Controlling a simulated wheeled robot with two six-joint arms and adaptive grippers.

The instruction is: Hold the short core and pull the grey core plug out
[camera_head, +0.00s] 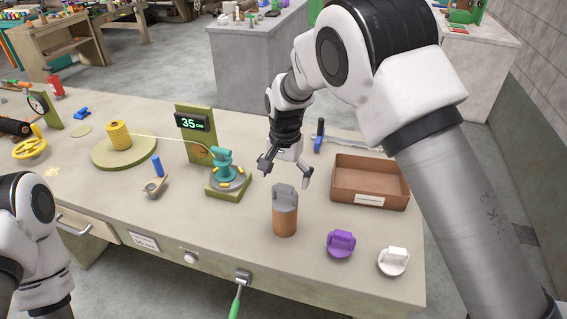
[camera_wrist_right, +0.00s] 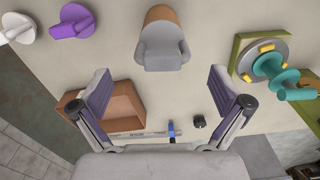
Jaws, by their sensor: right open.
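The short core (camera_head: 285,223) is a brown cylinder standing upright near the front of the bench. The grey core plug (camera_head: 285,196) sits in its top, with its raised grip block showing. In the right wrist view the plug (camera_wrist_right: 163,52) lies beyond the fingertips, with the brown core (camera_wrist_right: 163,15) partly behind it. My right gripper (camera_head: 284,178) is open and empty, just behind and above the plug, apart from it. Its two fingers are spread wide in the wrist view (camera_wrist_right: 164,85). My left arm shows at the lower left, but its gripper is out of view.
A purple plug (camera_head: 341,244) and a white plug (camera_head: 393,262) lie right of the core. An open brown box (camera_head: 371,197) stands behind them. A teal winding device (camera_head: 224,165) and a yellow spool (camera_head: 118,135) stand to the left. Bare bench lies left of the core.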

